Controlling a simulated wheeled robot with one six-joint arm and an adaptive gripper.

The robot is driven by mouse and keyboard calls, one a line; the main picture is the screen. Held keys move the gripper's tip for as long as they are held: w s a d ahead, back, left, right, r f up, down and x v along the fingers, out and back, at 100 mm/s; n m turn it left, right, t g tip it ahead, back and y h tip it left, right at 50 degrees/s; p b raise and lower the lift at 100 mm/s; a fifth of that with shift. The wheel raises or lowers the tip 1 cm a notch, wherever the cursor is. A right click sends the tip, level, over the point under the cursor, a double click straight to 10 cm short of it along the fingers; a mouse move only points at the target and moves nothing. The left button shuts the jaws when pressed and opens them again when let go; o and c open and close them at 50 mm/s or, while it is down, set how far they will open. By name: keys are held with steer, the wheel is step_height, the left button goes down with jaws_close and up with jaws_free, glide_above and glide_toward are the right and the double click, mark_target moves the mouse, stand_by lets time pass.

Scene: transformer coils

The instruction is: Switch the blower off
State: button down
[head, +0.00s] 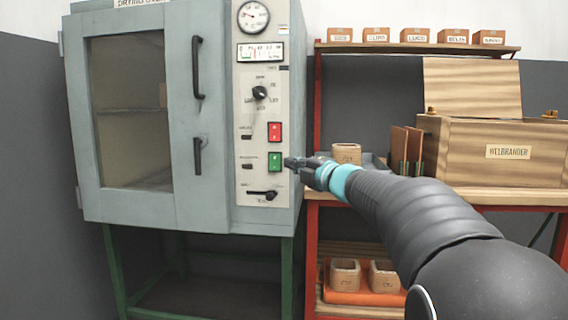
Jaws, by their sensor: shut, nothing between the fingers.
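The drying oven (222,190) stands at left with a control panel (262,208) on its right side. The panel has a red rocker switch (274,132) and a green rocker switch (275,161) below it, a black rotary knob (260,92) above, and a black slide lever (262,193) at the bottom. I cannot read which switch is labelled for the blower. My gripper (288,162) is shut and empty, its tip just right of the green switch. Whether it touches the switch or panel I cannot tell.
A round gauge (253,17) and a display (260,52) sit high on the oven. The glazed oven door (130,110) is shut. Right of it, a red-framed bench (500,196) holds a wooden box (500,165); small labelled blocks line a shelf (420,48) above.

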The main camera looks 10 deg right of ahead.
steer(key=shift+v, duration=1.25)
steer(key=shift+r, duration=0.2)
